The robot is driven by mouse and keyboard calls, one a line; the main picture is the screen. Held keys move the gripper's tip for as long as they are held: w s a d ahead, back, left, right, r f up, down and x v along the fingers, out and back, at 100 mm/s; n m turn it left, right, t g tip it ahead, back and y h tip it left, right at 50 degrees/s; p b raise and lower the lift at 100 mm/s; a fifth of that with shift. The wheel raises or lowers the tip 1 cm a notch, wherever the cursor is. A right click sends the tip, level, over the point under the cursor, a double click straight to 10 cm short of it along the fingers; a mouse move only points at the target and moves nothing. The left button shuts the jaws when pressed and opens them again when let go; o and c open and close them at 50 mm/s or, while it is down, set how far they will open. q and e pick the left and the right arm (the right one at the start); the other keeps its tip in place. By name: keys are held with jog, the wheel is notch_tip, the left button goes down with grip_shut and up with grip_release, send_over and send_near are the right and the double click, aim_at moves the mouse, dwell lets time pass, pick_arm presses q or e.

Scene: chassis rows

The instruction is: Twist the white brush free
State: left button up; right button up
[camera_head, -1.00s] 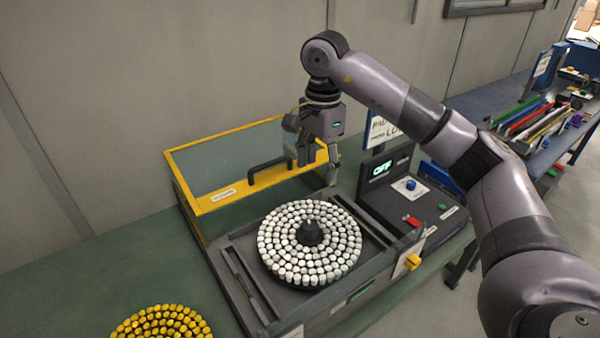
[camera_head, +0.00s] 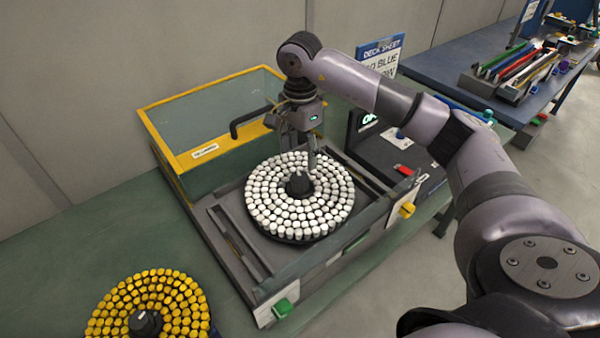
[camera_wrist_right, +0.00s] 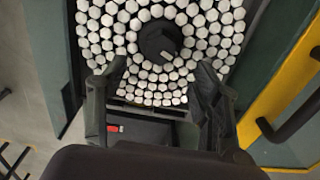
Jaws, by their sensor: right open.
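The white brush (camera_head: 262,214) is a round dark disc covered with rings of white bristle tufts, with a dark knob (camera_head: 299,184) at its centre. It sits on the grey deck of the machine. In the right wrist view the white brush (camera_wrist_right: 108,30) and its dark knob (camera_wrist_right: 160,42) lie at the top. My right gripper (camera_head: 302,160) is above the back edge of the brush, behind the knob. My left gripper is not in view.
A yellow-tufted brush (camera_head: 180,300) with a dark knob lies on the green bench at lower left. A clear cover with a yellow frame (camera_head: 190,163) and dark handle stands behind the deck. A control panel with a red switch (camera_head: 403,170) is to the right.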

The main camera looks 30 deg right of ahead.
aim_at(300, 176)
notch_tip(300, 176, down, 9)
jog(key=shift+f+p, duration=0.1)
jog(key=shift+p, duration=1)
grip_shut()
jog(key=shift+w, duration=0.1)
dwell(0.8)
